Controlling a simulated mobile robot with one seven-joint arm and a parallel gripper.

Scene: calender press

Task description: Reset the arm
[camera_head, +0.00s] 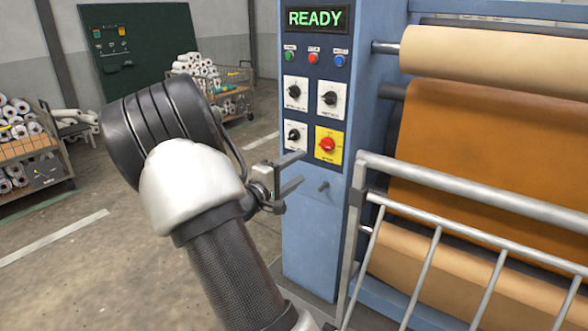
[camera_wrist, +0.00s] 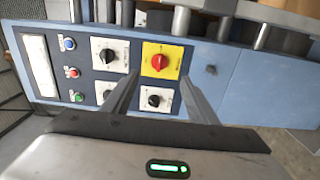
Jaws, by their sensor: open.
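My arm (camera_head: 190,185) reaches up from the bottom of the head view. My gripper (camera_head: 296,170) is open and empty in front of the blue control panel (camera_head: 300,230), at about the height of the red knob. In the wrist view my gripper (camera_wrist: 160,85) shows two parallel fingers with a gap between them. The red knob on its yellow plate (camera_wrist: 160,60) appears just beyond the fingertips. The knob also shows in the head view (camera_head: 327,144), apart from the fingers. A green READY display (camera_head: 314,18) is lit at the panel's top.
The press rollers with tan (camera_head: 500,65) and brown (camera_head: 490,140) material stand at right, behind a metal guard rail (camera_head: 470,195). Carts of white rolls (camera_head: 25,150) and a dark green cabinet (camera_head: 140,50) stand at the back left. The floor (camera_head: 70,270) at left is clear.

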